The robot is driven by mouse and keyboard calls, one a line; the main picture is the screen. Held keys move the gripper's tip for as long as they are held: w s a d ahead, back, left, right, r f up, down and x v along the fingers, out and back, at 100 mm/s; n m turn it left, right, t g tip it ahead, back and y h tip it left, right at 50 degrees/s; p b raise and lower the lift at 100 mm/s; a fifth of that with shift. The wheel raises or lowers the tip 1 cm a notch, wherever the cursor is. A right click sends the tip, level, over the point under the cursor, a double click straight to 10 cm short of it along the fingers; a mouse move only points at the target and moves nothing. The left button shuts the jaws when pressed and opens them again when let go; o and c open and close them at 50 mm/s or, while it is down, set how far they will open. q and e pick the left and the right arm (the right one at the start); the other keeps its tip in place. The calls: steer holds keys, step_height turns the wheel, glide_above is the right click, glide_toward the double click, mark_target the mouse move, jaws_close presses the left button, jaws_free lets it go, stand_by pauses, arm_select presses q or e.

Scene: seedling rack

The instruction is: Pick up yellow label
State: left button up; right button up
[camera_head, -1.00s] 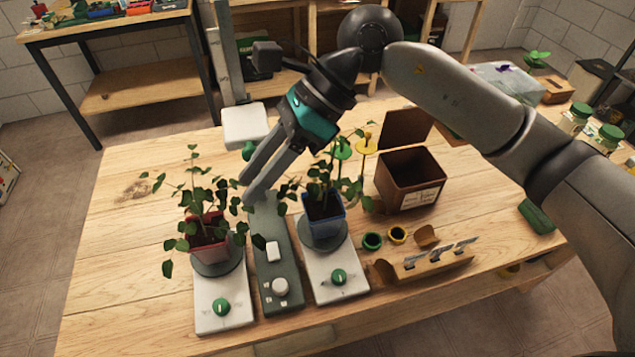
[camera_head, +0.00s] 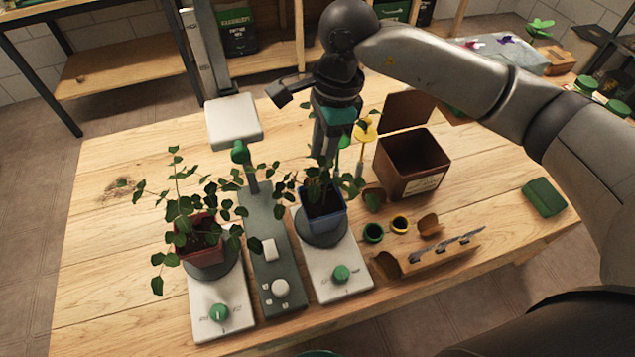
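The yellow label (camera_head: 364,130) stands upright on a thin stem behind the blue pot, left of the open brown box. Its lower part shows near the plant's leaves. My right gripper (camera_head: 325,158) points down just left of the label, above and behind the plant in the blue pot (camera_head: 324,222). Its fingers look slightly apart, seen nearly edge-on, with nothing visible between them; leaves partly cover the tips. It is apart from the yellow label. A green label (camera_head: 345,141) is partly hidden beside the fingers. My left gripper is not in view.
A brown box (camera_head: 412,165) with its lid raised stands right of the label. A plant in a red pot (camera_head: 203,250) stands at left. A grey stand with a white lamp head (camera_head: 234,120) rises between the plants. A wooden tool holder (camera_head: 430,257) lies front right.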

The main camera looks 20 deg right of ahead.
mark_target(318, 190)
steer(key=f, duration=0.5)
steer(key=shift+s+a+f, duration=0.2)
steer(key=shift+a+f, duration=0.1)
steer(key=shift+a, duration=0.05)
jaws_close()
stand_by(0.3)
